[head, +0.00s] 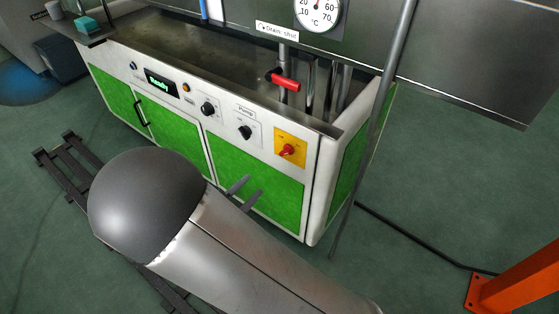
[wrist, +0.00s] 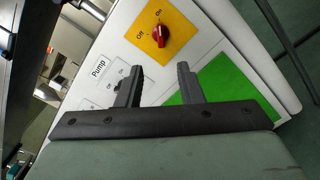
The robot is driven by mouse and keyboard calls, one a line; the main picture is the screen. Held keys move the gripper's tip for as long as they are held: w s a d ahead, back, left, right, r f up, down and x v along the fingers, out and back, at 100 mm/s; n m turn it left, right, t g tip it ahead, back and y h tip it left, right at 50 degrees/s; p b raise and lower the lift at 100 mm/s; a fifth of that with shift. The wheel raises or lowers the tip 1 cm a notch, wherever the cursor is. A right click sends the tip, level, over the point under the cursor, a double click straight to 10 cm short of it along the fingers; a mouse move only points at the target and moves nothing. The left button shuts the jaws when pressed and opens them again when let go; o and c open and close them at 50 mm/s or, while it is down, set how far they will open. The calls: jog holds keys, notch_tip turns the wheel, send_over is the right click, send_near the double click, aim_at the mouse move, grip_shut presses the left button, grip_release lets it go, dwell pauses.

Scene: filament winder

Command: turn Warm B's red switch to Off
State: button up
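The red switch (head: 288,150) sits on a yellow plate (head: 281,159) at the right end of the white front panel. It also shows in the wrist view (wrist: 159,37), with "Off" to its left and "On" above it on the yellow plate (wrist: 148,51). The red knob looks turned roughly toward "On", but its pointer is small. No Warm B label is readable. My gripper (head: 246,190) is in front of the green door, below and left of the switch. In the wrist view my gripper (wrist: 158,72) has its fingers apart and empty, with the switch beyond the tips.
The black Pump knob (head: 245,132) is left of the switch, with another black knob (head: 208,109) farther left. A red-handled drain valve (head: 287,83) stands above the panel. A grey post (head: 377,105) rises at the right end. A green display (head: 160,82) is far left.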

aim_at(283, 155)
jog(key=b+x, duration=0.2)
jog(key=x, duration=1.1)
jog(key=shift+d, duration=0.1)
grip_shut()
